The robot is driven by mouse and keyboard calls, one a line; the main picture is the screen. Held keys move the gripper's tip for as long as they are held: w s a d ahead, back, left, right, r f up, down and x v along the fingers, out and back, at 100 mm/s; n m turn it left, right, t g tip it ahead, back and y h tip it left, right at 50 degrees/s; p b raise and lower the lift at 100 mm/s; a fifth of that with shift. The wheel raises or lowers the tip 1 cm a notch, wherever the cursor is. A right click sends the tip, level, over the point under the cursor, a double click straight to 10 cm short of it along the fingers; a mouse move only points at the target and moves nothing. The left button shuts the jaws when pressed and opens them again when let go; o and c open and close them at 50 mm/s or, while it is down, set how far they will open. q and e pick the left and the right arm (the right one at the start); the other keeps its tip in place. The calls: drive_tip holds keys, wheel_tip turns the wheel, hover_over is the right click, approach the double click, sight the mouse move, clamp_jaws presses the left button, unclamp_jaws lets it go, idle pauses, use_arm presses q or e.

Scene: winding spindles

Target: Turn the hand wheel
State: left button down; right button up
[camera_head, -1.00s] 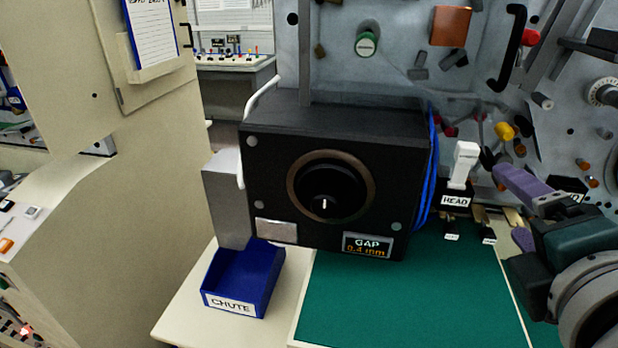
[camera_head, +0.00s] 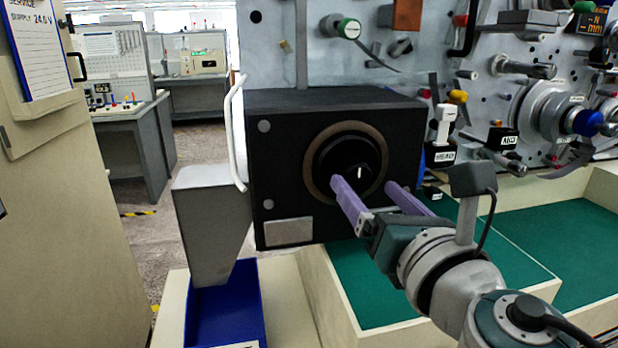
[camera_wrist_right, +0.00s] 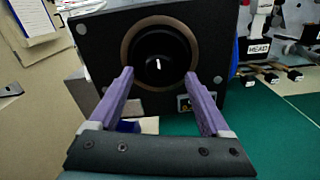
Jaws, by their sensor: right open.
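The hand wheel is a round black knob (camera_head: 352,165) with a white mark, set in a brown ring on the front of a black box (camera_head: 285,190). In the right wrist view the wheel (camera_wrist_right: 160,62) is ahead, with its white mark near upright. My right gripper (camera_head: 365,185) is open in front of the box, its purple fingers apart and pointing at the wheel's lower part. In the right wrist view the fingers (camera_wrist_right: 160,78) stand to either side below the wheel, with nothing between them. I cannot tell whether a finger touches the wheel. My left gripper is not in view.
A grey chute (camera_head: 212,215) and a blue bin (camera_head: 225,310) stand left of the box. A white bent handle (camera_head: 236,130) is on the box's left edge. A white lever block marked HEAD (camera_head: 441,155) is to the right. The green mat (camera_head: 380,300) is clear in front.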

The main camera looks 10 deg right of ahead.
sight(358, 179)
drive_tip(key=w, duration=0.4)
drive_tip(key=shift+a, duration=0.1)
clamp_jaws()
idle(0.6)
